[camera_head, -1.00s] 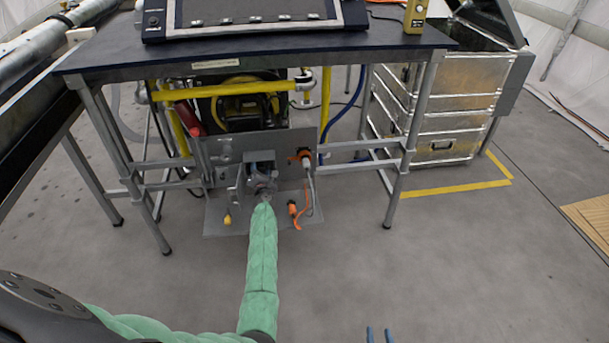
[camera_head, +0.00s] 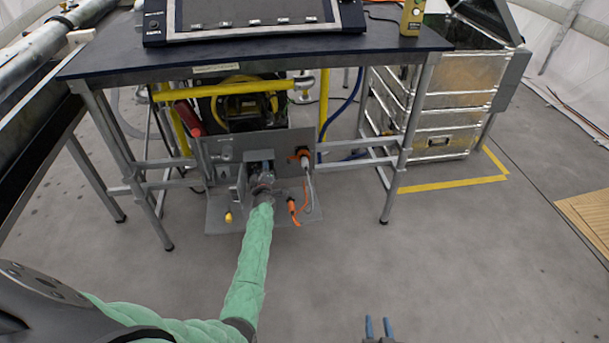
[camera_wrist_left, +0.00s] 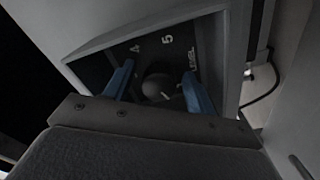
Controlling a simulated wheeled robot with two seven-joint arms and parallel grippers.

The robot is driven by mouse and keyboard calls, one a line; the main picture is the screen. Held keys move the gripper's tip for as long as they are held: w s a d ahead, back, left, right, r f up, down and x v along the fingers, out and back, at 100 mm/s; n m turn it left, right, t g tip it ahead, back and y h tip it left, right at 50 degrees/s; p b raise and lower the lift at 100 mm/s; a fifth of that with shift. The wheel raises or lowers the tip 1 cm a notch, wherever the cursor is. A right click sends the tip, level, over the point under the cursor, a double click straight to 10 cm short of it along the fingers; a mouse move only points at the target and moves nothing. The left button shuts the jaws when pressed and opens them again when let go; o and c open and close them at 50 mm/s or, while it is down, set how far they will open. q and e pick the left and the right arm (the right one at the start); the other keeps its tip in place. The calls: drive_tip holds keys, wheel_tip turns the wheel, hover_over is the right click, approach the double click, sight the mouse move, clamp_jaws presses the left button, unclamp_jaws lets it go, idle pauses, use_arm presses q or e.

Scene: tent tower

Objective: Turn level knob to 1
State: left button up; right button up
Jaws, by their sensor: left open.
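The level knob (camera_wrist_left: 158,87) is a dark round knob on a recessed dark panel (camera_wrist_left: 150,52) with the printed marks 4, 5 and LEVEL. My left gripper (camera_wrist_left: 157,88) is open, one blue finger on each side of the knob; whether they touch it I cannot tell. A small pale mark shows by the knob's lower right; its exact setting is unclear. In the head view my green-sleeved left arm reaches to the grey equipment (camera_head: 225,160) under the table, and its gripper (camera_head: 262,188) hides the knob. My right gripper (camera_head: 378,328) shows two separated blue fingertips at the bottom edge.
The dark table (camera_head: 110,55) stands over the equipment, its metal legs on both sides. Orange connectors (camera_head: 292,207) and cables sit right of my left gripper. A silver case stack (camera_head: 450,90) stands at the right. The floor in front is clear.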

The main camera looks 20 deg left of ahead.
use_arm(q)
drive_tip(key=m+p, duration=0.1)
drive_tip(key=m, duration=0.8)
drive_tip(key=shift+m+p, duration=0.3)
drive_tip(key=m, duration=0.3)
drive_tip(key=shift+h, duration=0.3)
drive_tip(key=m, duration=0.4)
drive_tip(key=shift+s+a, duration=0.1)
drive_tip(key=shift+m+b, duration=0.85)
drive_tip(key=shift+m, duration=1.95)
drive_tip(key=shift+s, duration=0.1)
drive_tip(key=p+v, duration=0.2)
drive_tip(key=v, duration=0.6)
drive_tip(key=s+d+r+t+h+b, duration=0.1)
drive_tip(key=s+d+r+t+b, duration=0.1)
drive_tip(key=d+r, duration=0.4)
drive_tip(key=s+d+r+n+t+b, duration=0.1)
drive_tip(key=s+d+r+t+b, duration=0.2)
drive_tip(key=d, duration=0.5)
drive_tip(key=s+d+r+t+h+b, duration=0.1)
drive_tip(key=s+d+r+t+b, duration=0.1)
drive_tip(key=d+r+t+b, duration=0.2)
drive_tip(key=d+r+b, duration=0.1)
drive_tip(key=d+r, duration=0.2)
drive_tip(key=r, duration=0.2)
drive_tip(key=shift+s+n+h+b, duration=0.25)
drive_tip(key=shift+n+h+b, duration=0.05)
drive_tip(key=shift+n+b, duration=0.1)
drive_tip(key=shift+d, duration=0.1)
